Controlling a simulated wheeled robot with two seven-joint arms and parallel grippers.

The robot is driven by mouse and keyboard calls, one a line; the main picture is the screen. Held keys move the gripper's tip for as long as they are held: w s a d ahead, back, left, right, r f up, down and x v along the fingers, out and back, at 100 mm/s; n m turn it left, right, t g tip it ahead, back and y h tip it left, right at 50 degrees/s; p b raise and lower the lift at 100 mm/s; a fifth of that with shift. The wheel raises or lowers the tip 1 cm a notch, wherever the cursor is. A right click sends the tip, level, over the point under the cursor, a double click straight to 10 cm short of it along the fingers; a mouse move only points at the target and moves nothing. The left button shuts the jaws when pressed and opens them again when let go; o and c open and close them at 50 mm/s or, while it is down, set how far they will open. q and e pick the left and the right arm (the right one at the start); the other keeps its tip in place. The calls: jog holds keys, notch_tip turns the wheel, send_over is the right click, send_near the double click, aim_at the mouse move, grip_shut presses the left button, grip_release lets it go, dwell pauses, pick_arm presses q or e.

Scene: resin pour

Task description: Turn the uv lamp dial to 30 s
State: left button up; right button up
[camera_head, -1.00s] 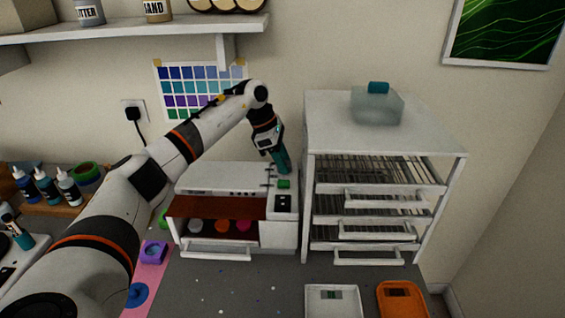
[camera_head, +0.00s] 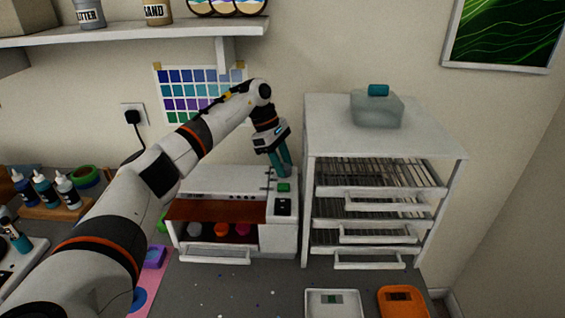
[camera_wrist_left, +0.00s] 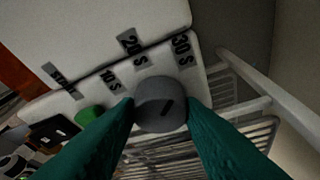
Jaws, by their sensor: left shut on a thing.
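The UV lamp (camera_head: 228,181) is a white box with an open front on the bench. Its grey round dial (camera_wrist_left: 160,104) sits between the teal fingertips of my left gripper (camera_wrist_left: 160,110), which is shut on it. Labels for 10 s, 20 s and 30 s (camera_wrist_left: 183,48) lie around the dial. A short dark mark on the dial slants up and right, roughly toward the 30 s label; I cannot tell its exact setting. In the head view my left gripper (camera_head: 283,172) points down onto the lamp's right top, and its fingers hide the dial. My right gripper is out of view.
A green button (camera_head: 284,187) and a black panel (camera_head: 283,206) are on the lamp near the dial. A white drawer rack (camera_head: 310,215) stands close on the right. Coloured discs (camera_head: 221,229) lie inside the lamp. White (camera_head: 334,291) and orange (camera_head: 403,289) trays are in front.

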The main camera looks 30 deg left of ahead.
pick_arm(q)
jog(key=shift+w+r, duration=0.1)
jog(key=o, duration=1)
jog(key=b+v, duration=0.1)
jog(key=v, duration=0.6)
jog(key=shift+a+r+b, duration=0.15)
jog(key=shift+a+b, duration=0.05)
jog(key=shift+b, duration=0.2)
